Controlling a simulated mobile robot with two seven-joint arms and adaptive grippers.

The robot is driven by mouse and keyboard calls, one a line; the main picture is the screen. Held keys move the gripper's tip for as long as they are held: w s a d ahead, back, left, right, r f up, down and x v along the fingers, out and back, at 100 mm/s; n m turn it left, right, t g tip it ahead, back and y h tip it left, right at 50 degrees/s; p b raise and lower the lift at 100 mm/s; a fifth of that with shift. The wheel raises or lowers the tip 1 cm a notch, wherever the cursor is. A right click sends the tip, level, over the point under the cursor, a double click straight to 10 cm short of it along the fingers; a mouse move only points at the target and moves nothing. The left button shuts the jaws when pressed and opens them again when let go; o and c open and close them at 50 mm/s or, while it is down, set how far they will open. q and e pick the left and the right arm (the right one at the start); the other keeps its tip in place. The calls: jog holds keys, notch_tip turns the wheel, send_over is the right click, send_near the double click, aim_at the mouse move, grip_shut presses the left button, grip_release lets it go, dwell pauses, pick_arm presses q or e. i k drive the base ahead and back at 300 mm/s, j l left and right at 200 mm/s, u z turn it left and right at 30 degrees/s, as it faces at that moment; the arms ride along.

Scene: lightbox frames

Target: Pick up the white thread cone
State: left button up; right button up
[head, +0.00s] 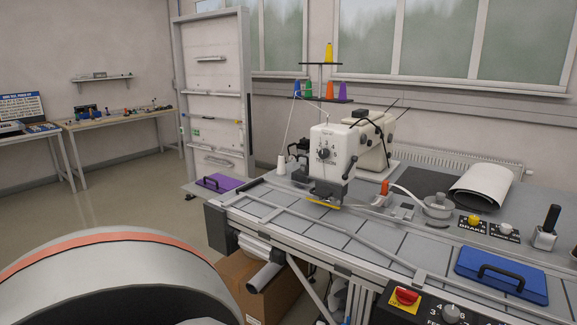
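The white thread cone (281,166) stands upright on the left part of the sewing table (375,239). It is small, and it stands to the left of the white sewing machine (333,150). Its lower part is partly hard to make out at this distance. Neither of my grippers shows in the head view, so nothing is seen touching the cone.
Behind the machine a thread stand (322,98) holds several coloured cones. A purple pad (219,183) lies left of the table. A blue handled pad (500,274), a white roll (482,186) and a red button (405,297) are at the right. The table's front left is clear.

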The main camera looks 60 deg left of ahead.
aim_at(281, 171)
jog(key=k+j, duration=0.1)
jog(key=j, duration=0.3)
jog(key=j+z, duration=0.1)
jog(key=j, duration=0.3)
jog(key=k+j, duration=0.15)
jog(key=j, duration=0.2)
jog(key=k+j+z, duration=0.1)
jog(key=j, duration=0.3)
jog(key=k+j, duration=0.15)
jog(key=j, duration=0.25)
jog(key=i+z, duration=0.05)
